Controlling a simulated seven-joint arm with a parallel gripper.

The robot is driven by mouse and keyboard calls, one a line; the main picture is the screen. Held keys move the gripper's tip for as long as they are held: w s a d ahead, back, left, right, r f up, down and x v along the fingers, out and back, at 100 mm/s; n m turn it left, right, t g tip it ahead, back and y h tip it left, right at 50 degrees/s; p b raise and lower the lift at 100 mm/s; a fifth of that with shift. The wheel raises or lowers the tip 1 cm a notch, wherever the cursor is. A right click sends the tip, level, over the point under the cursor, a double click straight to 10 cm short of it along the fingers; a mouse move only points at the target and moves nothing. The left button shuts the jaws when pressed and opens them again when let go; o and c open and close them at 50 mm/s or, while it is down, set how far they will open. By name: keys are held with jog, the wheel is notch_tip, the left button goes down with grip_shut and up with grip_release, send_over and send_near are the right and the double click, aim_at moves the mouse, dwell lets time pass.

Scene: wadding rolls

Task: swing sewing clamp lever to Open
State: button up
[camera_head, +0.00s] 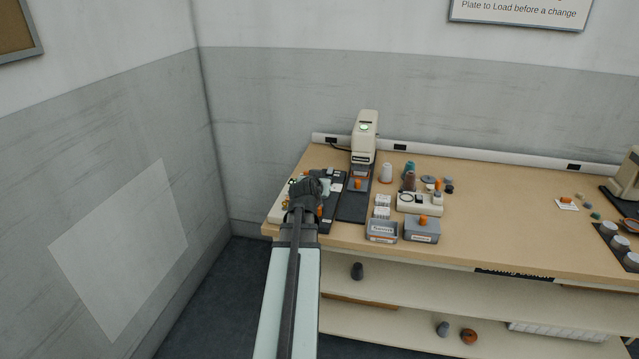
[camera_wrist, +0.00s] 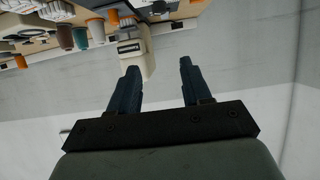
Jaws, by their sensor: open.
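A cream sewing unit (camera_head: 364,140) with a lit green spot stands at the back of the bench. A dark plate (camera_head: 352,207) extends forward from it, with an orange knob (camera_head: 358,184) on it. I cannot tell for sure which part is the clamp lever, and no "Open" mark is readable. My gripper (camera_head: 306,188) is over the bench's left end, left of the unit, and covers part of what lies there. In the wrist view my gripper (camera_wrist: 158,70) is open with nothing between its fingers; the cream unit (camera_wrist: 132,50) shows upside down beyond them.
Labelled grey boxes (camera_head: 422,230) stand near the front edge. Thread cones (camera_head: 386,173) and a small cream device (camera_head: 419,204) stand right of the dark plate. The bench (camera_head: 500,225) is mostly clear farther right. A wall (camera_head: 130,190) is close on the left.

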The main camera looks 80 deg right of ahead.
jog(key=s+d+r+m, duration=0.1)
jog(key=d+r, duration=0.7)
jog(key=r, duration=0.4)
jog(key=m+y, duration=1)
jog(key=y, duration=0.4)
send_over(319, 207)
notch_tip(319, 207, down, 6)
jog(key=shift+h, duration=0.3)
notch_tip(319, 207, down, 14)
jog(key=shift+w+f, duration=0.1)
